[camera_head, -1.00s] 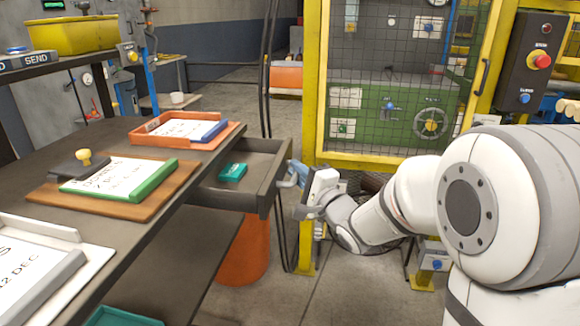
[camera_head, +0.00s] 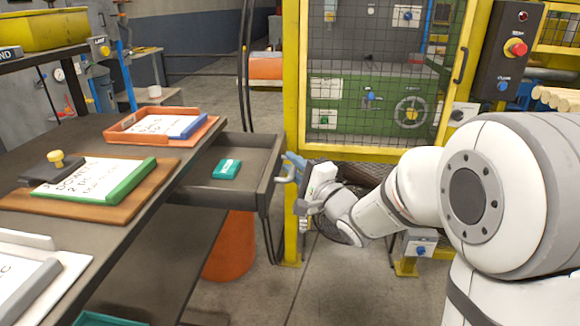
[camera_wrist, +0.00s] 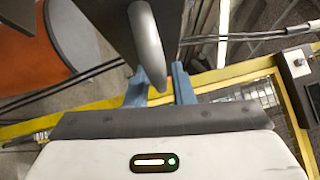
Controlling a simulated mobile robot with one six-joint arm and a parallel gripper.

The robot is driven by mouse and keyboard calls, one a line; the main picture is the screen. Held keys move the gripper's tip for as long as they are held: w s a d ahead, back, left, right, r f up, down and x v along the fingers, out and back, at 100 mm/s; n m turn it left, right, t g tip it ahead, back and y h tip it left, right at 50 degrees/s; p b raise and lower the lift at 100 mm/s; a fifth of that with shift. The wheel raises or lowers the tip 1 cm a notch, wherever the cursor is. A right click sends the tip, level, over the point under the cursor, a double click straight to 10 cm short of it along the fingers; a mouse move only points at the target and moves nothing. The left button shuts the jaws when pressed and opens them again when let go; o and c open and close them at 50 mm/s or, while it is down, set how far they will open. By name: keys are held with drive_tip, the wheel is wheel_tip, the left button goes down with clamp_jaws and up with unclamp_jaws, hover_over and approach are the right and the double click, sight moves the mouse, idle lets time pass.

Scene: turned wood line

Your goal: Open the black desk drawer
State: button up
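The black desk drawer (camera_head: 232,192) stands pulled out from the right side of the dark desk (camera_head: 95,225). Its inside shows, with a small teal box (camera_head: 227,169) lying in it. Its grey curved handle (camera_head: 287,174) is on the drawer front and also shows large in the wrist view (camera_wrist: 147,38). My gripper (camera_head: 294,164) is at the handle. In the wrist view its two blue fingers (camera_wrist: 160,88) stand on either side of the handle's end and appear closed on it; the exact contact is hard to see.
An orange tray (camera_head: 122,137), a clipboard with a green edge (camera_head: 137,183) and a stamp (camera_head: 52,168) lie on the desk. An orange bin (camera_head: 232,245) stands under the drawer. A yellow-framed mesh cage (camera_head: 291,90) stands close behind my gripper. The floor (camera_head: 345,285) in front is clear.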

drive_tip(key=v, duration=0.8)
drive_tip(key=shift+p, duration=0.45)
drive_tip(key=shift+w+r, duration=0.15)
drive_tip(key=s+d+r+n+g+h+p, duration=0.15)
drive_tip(key=d+r+n+h+p, duration=0.3)
drive_tip(key=d+h+p, duration=0.7)
drive_tip(key=s+d+r+n+g+h+p, duration=0.1)
drive_tip(key=s+r+n+g+p, duration=0.2)
drive_tip(key=s, duration=0.7)
drive_tip(key=s+d+r+n+g+p, duration=0.2)
drive_tip(key=s+r+n+g+p, duration=0.1)
drive_tip(key=s+g, duration=0.4)
drive_tip(key=s+n+p, duration=0.1)
drive_tip(key=s+p, duration=0.1)
drive_tip(key=s, duration=0.1)
drive_tip(key=shift+d+r+h+p, duration=0.2)
drive_tip(key=shift+h+p, duration=0.1)
drive_tip(key=shift+h, duration=0.05)
